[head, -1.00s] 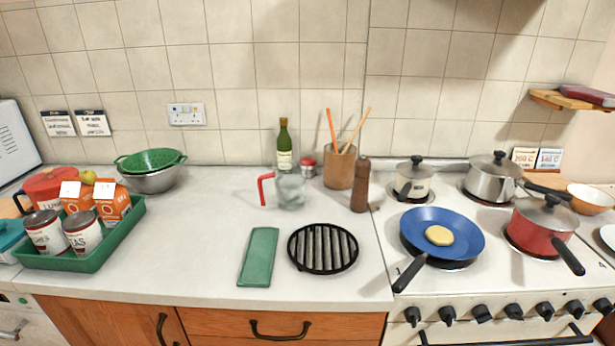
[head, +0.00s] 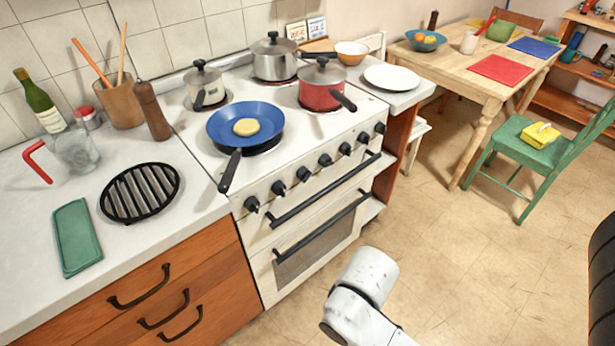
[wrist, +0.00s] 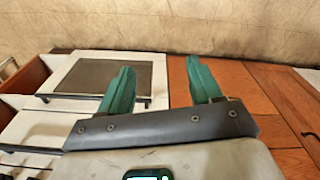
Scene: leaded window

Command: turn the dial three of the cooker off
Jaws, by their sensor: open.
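The white cooker (head: 262,232) stands in the middle of the head view, with a row of several black dials along its front edge. Counting from the left, the third dial (head: 304,174) sits above the upper oven handle. I cannot read any marks or the dials' settings. My gripper (wrist: 160,66) shows in the wrist view with its two green fingers apart and nothing between them. In that view the cooker's oven door (wrist: 105,77) is to the left of the fingers, the picture seemingly upside down. No dial is clear there. In the head view only my arm shows, before the cooker.
A blue pan (head: 263,124) has its handle (head: 230,170) jutting over the cooker's front edge above the leftmost dials. A red pot (head: 321,94) stands on the right. Oven handles (head: 325,190) stick out below the dials. The floor (head: 455,250) right of the cooker is clear.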

